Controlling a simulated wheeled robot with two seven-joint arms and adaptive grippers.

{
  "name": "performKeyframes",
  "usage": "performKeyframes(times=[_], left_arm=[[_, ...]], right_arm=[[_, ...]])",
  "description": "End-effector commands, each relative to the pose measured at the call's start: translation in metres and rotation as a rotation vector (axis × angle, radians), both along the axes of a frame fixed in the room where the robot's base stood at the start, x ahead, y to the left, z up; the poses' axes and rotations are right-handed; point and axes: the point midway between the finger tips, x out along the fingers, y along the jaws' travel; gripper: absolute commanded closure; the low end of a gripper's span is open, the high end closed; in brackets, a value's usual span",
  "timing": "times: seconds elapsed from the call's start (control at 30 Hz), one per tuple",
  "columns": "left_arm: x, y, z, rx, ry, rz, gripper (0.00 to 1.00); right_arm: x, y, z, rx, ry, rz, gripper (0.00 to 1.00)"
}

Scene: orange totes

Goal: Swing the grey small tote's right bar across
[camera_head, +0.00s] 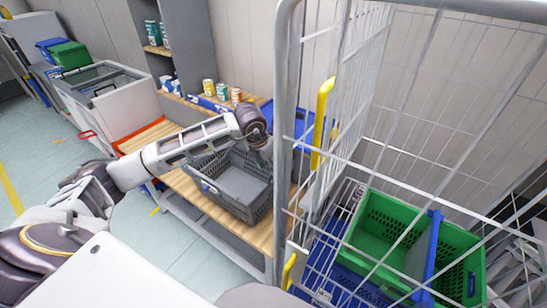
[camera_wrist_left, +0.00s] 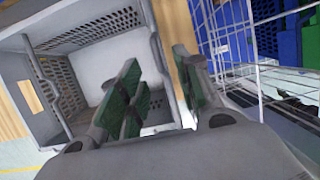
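The grey small tote (camera_head: 206,186) stands on the wooden bench top, open and empty as far as I see. In the left wrist view the tote (camera_wrist_left: 85,22) fills the left half. A thin dark bar (camera_wrist_left: 160,52) runs along its right rim, and a similar one (camera_wrist_left: 47,85) lies along its left side. My left gripper (camera_head: 260,154) is over the tote's far right part. In the wrist view the gripper (camera_wrist_left: 160,75) is open, its green-padded fingers on either side of the right rim. I cannot tell whether they touch the bar. My right gripper is not in view.
A wire cage trolley (camera_head: 284,120) with a yellow handle (camera_head: 322,110) stands close on the right, holding green (camera_head: 385,215) and blue totes. Small cans (camera_head: 222,92) stand on the shelf behind. A white chest (camera_head: 105,100) is at the left.

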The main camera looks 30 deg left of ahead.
Motion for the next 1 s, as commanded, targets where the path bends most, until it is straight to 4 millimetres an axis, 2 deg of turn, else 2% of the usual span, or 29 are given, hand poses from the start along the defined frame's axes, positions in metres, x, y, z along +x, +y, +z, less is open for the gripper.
performKeyframes(times=[0.57,1.0], left_arm=[[0.000,0.003,0.001,0.017,-0.005,0.002,0.66],[0.009,0.001,-0.027,0.017,-0.005,0.002,0.66]], right_arm=[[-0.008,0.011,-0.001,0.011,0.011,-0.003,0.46],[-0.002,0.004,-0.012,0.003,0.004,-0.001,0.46]])
